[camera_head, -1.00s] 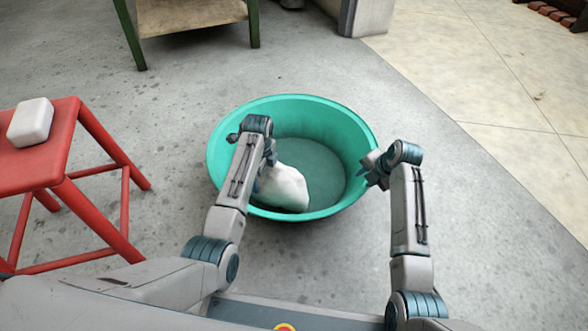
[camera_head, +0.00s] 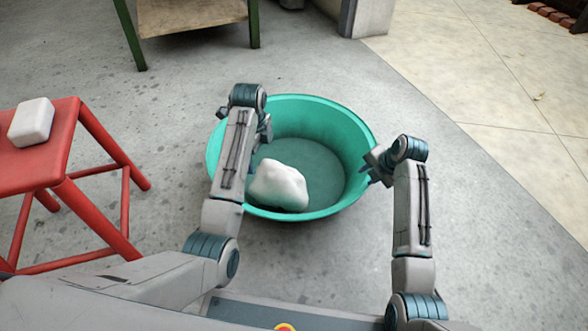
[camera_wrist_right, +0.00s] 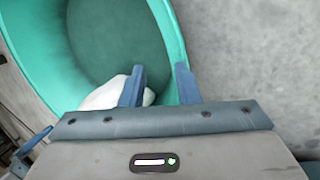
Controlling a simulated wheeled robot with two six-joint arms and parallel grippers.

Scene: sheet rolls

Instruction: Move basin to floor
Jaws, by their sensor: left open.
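The teal basin (camera_head: 345,112) appears to be at floor level in front of me, upright, with a white lumpy cloth-like thing (camera_head: 279,186) inside near its front wall. My left gripper (camera_head: 264,135) is open above the left side of the basin, partly hidden by its own arm. My right gripper (camera_head: 370,165) is at the basin's right rim. In the right wrist view, its two blue fingers (camera_wrist_right: 160,82) lie either side of the basin's wall (camera_wrist_right: 172,30). Whether they press on it I cannot tell.
A red stool (camera_head: 75,150) with a white block (camera_head: 32,122) on it stands at the left. A green-legged table (camera_head: 190,18) and a pale post (camera_head: 366,15) are behind. The grey floor (camera_head: 450,170) right of the basin is clear.

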